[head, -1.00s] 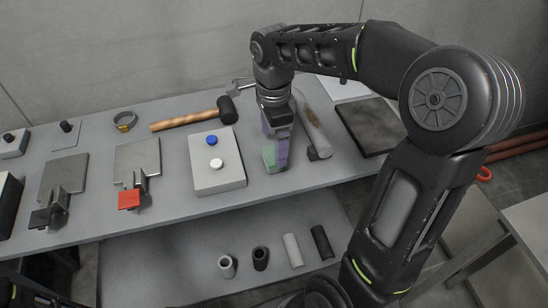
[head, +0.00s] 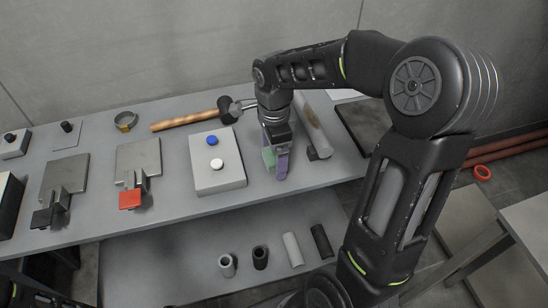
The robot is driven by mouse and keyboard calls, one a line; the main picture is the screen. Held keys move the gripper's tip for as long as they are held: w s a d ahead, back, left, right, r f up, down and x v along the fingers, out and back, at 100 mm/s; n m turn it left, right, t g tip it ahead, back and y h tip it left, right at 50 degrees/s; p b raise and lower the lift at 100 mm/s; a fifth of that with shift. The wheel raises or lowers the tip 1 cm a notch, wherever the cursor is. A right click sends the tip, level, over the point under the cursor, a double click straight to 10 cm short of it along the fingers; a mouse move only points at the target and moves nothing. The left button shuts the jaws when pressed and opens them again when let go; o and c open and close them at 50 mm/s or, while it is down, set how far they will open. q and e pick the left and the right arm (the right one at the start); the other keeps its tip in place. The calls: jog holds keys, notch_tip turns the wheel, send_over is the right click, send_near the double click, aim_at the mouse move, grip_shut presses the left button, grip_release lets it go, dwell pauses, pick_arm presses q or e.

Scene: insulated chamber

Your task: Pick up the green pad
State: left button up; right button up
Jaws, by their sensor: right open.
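The green pad (head: 268,159) shows as a small pale green patch on the grey table, just right of the white button box. My right gripper (head: 277,165) points down over this spot, with a purple finger directly right of the green pad. The gripper is open. Part of the pad is hidden by the gripper, and I cannot tell whether they touch. My left gripper is not in view; only a dark bit of my left arm shows at the bottom left corner.
The white box (head: 205,178) with blue and white buttons stands close left of the gripper. A hammer (head: 190,121) lies behind it. A pale cylinder (head: 313,125) lies close right, with a dark square plate (head: 352,125) beyond.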

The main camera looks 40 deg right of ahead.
aim_at(274, 155)
jog(key=c, duration=1.4)
jog(key=shift+r, duration=0.1)
jog(key=shift+c, duration=0.2)
notch_tip(274, 155, up, 10)
